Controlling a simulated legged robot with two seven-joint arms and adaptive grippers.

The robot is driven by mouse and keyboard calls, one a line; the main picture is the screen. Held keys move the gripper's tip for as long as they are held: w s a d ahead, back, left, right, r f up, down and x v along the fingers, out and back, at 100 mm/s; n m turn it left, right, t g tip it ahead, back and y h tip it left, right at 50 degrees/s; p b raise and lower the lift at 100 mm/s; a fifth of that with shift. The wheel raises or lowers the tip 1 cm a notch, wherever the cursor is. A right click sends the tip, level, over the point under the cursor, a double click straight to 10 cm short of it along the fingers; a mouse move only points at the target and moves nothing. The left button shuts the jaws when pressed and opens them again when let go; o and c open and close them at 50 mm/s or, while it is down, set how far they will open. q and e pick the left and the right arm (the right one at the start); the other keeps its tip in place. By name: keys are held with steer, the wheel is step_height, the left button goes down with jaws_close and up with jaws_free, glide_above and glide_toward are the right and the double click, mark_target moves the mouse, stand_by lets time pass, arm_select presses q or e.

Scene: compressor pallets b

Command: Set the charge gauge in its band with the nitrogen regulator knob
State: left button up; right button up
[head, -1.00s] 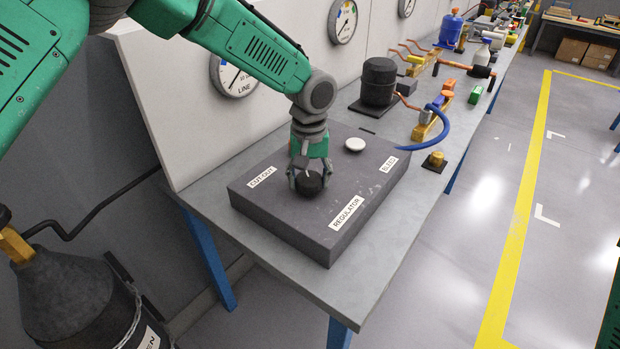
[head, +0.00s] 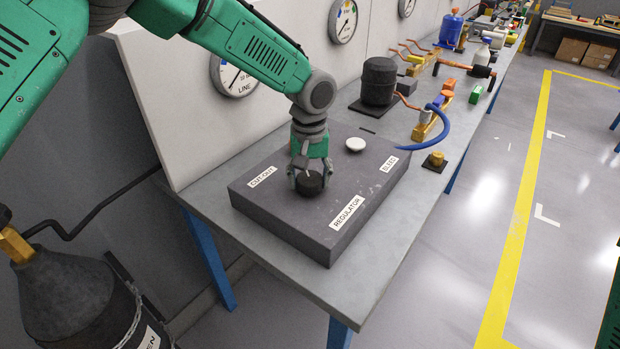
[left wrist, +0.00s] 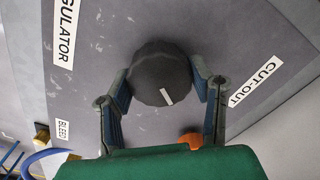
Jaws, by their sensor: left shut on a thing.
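The nitrogen regulator knob (head: 311,186) is a dark, faceted round knob on the grey control box (head: 265,215), by the REGULATOR label. My left gripper (head: 310,179) points down from above with its fingers around the knob, shut on it. In the left wrist view the knob (left wrist: 160,68) sits between the fingertips, and a white mark on it faces the palm. A dial labelled LINE (head: 235,74) is on the pale panel. I cannot tell which is the charge gauge. My right gripper is not in view.
The box also has a white round button (head: 355,144) near the BLEED label and a CUT-OUT label. An orange part (left wrist: 190,140) is partly hidden by my gripper. A dark cylinder (head: 379,80) and blue hose (head: 444,124) stand beyond. A dark tank (head: 70,300) is lower left.

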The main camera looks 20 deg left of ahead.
mark_target(310, 177)
arm_select(q)
steer(key=o, duration=1.2)
steer(key=shift+c, duration=0.2)
steer(key=shift+s, duration=0.1)
steer(key=shift+r, duration=0.1)
steer(key=shift+r, duration=0.3)
step_height(310, 177, up, 11)
steer(key=shift+d+r, duration=0.1)
